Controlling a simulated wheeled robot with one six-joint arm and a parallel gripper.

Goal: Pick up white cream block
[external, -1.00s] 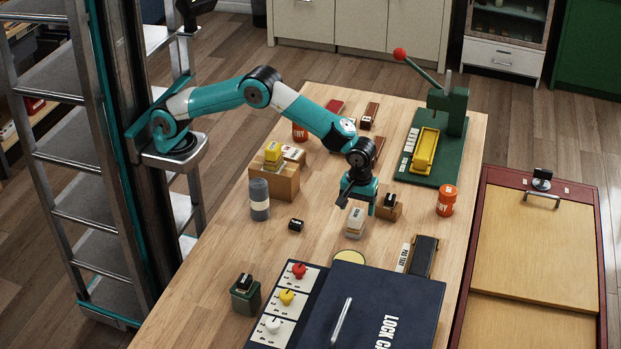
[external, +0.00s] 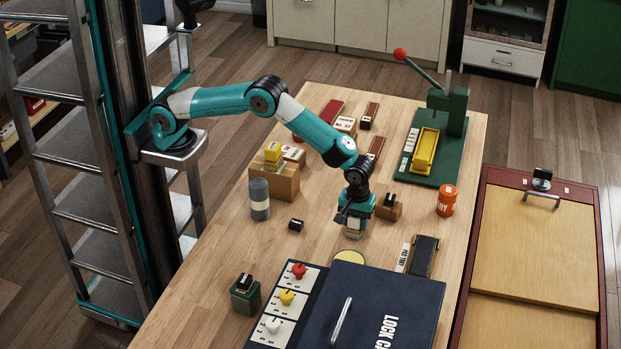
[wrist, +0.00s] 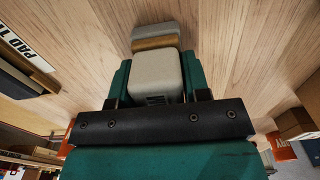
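The white cream block (wrist: 156,75) shows in the wrist view as a pale, rounded block above a tan band and a grey lower part. In the external view only its lower part (external: 353,234) shows under my gripper. My gripper (external: 355,222) is lowered over the block, with one teal finger on each side of it, as the wrist view (wrist: 157,82) also shows. The fingers look very close to the block's sides. I cannot tell whether they press on it. The block appears to stand upright on the table.
A wooden block with a black-topped item (external: 388,208) stands close right of my gripper. A dark stapler-like tool (external: 423,257), a round yellow pad (external: 349,258) and the navy lock box (external: 375,310) lie toward the front. A small black block (external: 296,224) and grey cylinder (external: 259,200) stand left.

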